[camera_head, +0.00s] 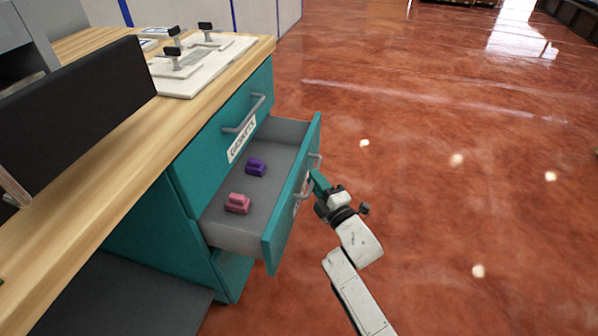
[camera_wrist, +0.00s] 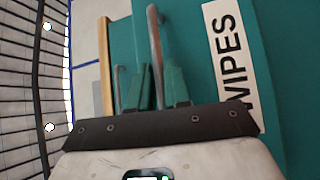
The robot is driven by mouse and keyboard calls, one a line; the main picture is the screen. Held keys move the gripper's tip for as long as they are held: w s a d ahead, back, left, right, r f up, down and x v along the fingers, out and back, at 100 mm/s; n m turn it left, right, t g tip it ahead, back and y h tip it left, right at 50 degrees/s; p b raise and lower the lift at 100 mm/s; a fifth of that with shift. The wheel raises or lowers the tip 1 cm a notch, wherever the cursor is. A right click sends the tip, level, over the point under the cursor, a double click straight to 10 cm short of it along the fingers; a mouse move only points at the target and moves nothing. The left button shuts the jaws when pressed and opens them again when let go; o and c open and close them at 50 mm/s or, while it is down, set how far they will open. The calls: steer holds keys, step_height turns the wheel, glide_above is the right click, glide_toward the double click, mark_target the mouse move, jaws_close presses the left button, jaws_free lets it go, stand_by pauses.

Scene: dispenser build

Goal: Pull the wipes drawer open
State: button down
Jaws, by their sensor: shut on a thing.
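The wipes drawer (camera_head: 292,202) is the lower drawer of a teal cabinet and stands pulled out, its grey inside showing. A pink block (camera_head: 238,203) and a purple block (camera_head: 256,167) lie apart in it. My gripper (camera_head: 318,180) is at the outer side of the drawer front, shut on its grey bar handle (camera_head: 314,160). In the wrist view the teal fingertips (camera_wrist: 162,85) are at the handle (camera_wrist: 154,50), beside the white WIPES label (camera_wrist: 228,55).
The closed gaskets drawer (camera_head: 222,140) is above the open one. The wooden worktop (camera_head: 120,140) carries a white board (camera_head: 205,70) with black-handled fixtures and a dark panel (camera_head: 75,115). Open red floor (camera_head: 450,200) lies to the right of the drawer.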

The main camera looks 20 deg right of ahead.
steer(key=s+d+p, duration=0.5)
steer(key=s+d, duration=0.3)
steer(key=d, duration=0.3)
steer(key=shift+s+d, duration=0.3)
steer(key=shift+f, duration=0.1)
steer(key=c, duration=1.2)
jaws_free()
steer(key=shift+o, duration=0.2)
steer(key=s+d+f+p, duration=0.1)
steer(key=s+p, duration=0.1)
steer(key=s, duration=0.8)
steer(key=shift+s+d+f+p, duration=0.2)
steer(key=shift+s+d+p, duration=0.1)
